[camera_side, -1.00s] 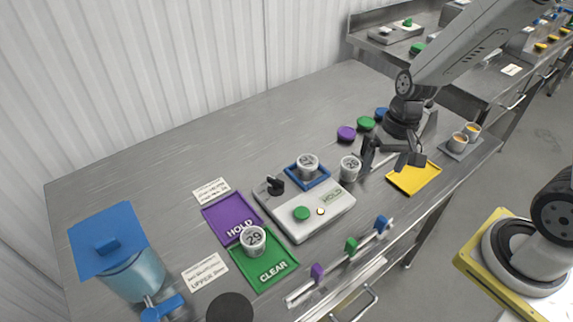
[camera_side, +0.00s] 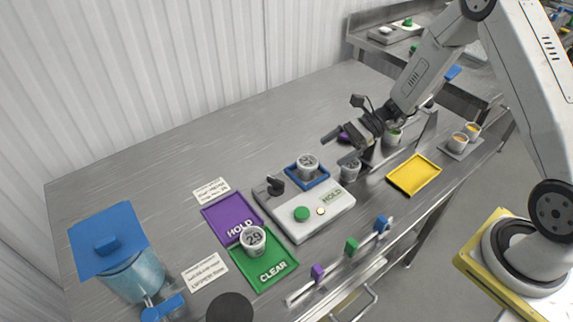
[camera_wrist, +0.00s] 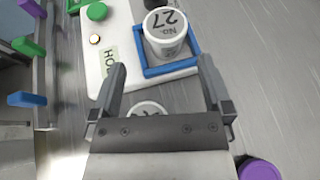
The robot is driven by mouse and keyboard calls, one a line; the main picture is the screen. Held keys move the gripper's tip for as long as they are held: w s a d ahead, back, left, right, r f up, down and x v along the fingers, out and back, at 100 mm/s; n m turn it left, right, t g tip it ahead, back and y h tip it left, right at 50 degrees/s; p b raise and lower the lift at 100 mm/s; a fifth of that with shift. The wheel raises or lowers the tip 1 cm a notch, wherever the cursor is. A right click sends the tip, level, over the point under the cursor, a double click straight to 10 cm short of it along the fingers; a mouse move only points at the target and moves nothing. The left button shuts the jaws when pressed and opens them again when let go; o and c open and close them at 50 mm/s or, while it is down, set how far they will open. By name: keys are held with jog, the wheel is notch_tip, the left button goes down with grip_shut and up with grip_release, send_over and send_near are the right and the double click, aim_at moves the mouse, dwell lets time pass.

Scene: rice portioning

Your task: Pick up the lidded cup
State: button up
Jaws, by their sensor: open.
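Several white cups with numbered tops are in view. One marked 27 stands in a blue square holder (camera_wrist: 148,70) on the grey-white machine; this cup (camera_wrist: 165,32) shows upright in the wrist view and also in the side view (camera_side: 307,164). Another cup (camera_side: 350,168) stands just right of the machine; only its top edge (camera_wrist: 148,107) shows in the wrist view, the rest hidden by my gripper. A cup marked 29 (camera_side: 253,240) stands on the green tray. My gripper (camera_wrist: 161,75) is open and empty, its fingers above and beside the cup right of the machine.
The machine (camera_side: 325,212) has a black knob and a green button. A purple HOLD tray (camera_side: 222,212) and green CLEAR tray (camera_side: 275,272) lie left, a yellow tray (camera_side: 414,174) right. A purple disc (camera_wrist: 258,169) is near my gripper. The table's back left is clear.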

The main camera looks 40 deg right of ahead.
aim_at(309, 160)
jog(key=shift+w+d, duration=0.1)
jog(key=shift+w, duration=0.1)
jog(key=shift+x, duration=1.35)
jog(key=shift+x, duration=2.6)
jog(key=shift+w, duration=0.2)
jog(key=shift+d+r, duration=0.1)
jog(key=c, duration=1.3)
jog(key=shift+r, duration=0.1)
